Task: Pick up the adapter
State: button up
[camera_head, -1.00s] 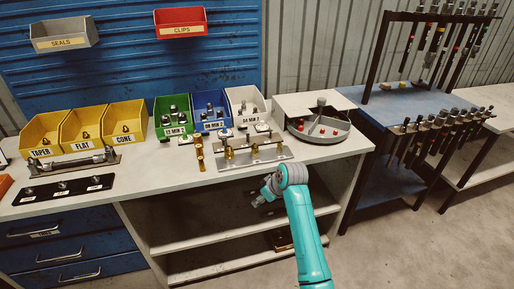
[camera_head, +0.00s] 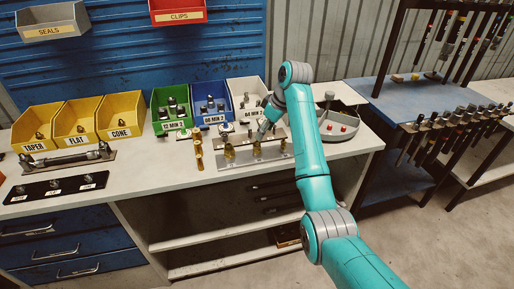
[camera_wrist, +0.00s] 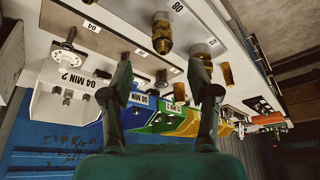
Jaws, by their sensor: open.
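Several fittings that may be the adapter stand on a metal plate (camera_head: 243,161) near the bench's front edge; I cannot tell which one the task means. A brass fitting (camera_head: 229,151) stands at the plate's left in the head view. In the wrist view, one brass-and-steel fitting (camera_wrist: 162,38) stands beyond my fingertips, with another (camera_wrist: 201,52) to its right. My gripper (camera_head: 262,134) is over the plate, pointing down. In the wrist view my gripper (camera_wrist: 166,77) has its two fingers apart with nothing visibly held between them.
Green (camera_head: 170,111), blue (camera_head: 210,108) and white bins (camera_head: 247,97) stand behind the plate. Brass pieces (camera_head: 198,152) stand to its left. A round grey tray (camera_head: 340,126) sits to the right. Yellow bins (camera_head: 76,124) are farther left. The bench front between the plates is clear.

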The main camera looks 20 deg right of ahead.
aim_at(258, 142)
jog(key=shift+a+x, duration=0.2)
jog(key=shift+x, duration=3.45)
jog(key=shift+s, duration=0.1)
grip_shut()
